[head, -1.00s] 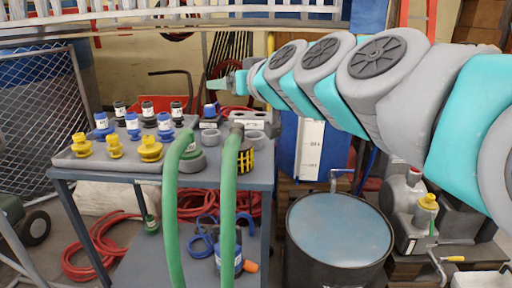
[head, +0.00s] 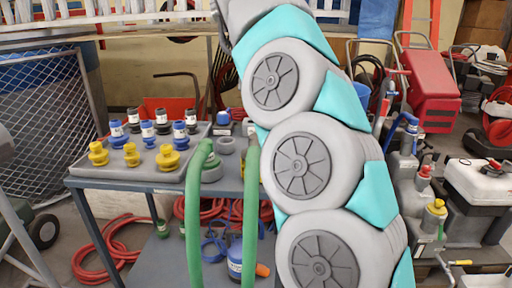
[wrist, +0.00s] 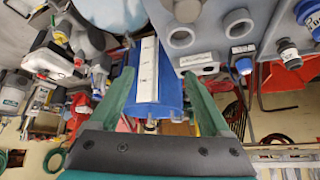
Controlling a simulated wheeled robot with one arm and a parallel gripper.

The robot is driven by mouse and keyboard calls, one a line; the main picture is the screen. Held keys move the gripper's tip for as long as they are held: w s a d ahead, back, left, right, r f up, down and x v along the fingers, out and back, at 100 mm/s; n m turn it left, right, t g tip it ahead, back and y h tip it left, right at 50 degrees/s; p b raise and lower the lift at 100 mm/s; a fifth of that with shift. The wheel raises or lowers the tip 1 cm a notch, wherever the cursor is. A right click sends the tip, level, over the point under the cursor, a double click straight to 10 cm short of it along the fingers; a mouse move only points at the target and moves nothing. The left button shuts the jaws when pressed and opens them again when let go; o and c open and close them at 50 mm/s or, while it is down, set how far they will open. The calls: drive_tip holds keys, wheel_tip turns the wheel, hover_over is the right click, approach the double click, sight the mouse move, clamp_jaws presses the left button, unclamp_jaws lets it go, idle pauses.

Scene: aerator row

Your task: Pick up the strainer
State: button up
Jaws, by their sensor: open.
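I cannot make out the strainer now. Beyond the fingers is a blue column (wrist: 157,90) with a white scale strip. My gripper is out of sight in the head view.
A grey tray (head: 130,172) on the cart holds yellow, blue and black fittings. Another green hose (head: 195,220) arches at the cart's front. Red hose (head: 95,250) lies on the floor. A blue container (head: 236,262) stands on the lower shelf. Machines (head: 480,190) crowd the right.

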drive_tip(key=n+g+y, duration=0.1)
drive_tip(key=n+g, duration=0.1)
hover_over(255, 137)
drive_tip(key=s, duration=0.2)
wheel_tip(255, 137, down, 3)
drive_tip(key=shift+a+f, duration=0.1)
drive_tip(key=shift+a, duration=0.05)
drive_tip(key=shift+a+x, duration=0.15)
drive_tip(key=shift+x, duration=1.75)
drive_tip(key=shift+a+x, duration=0.1)
drive_tip(key=shift+x, duration=1.8)
clamp_jaws()
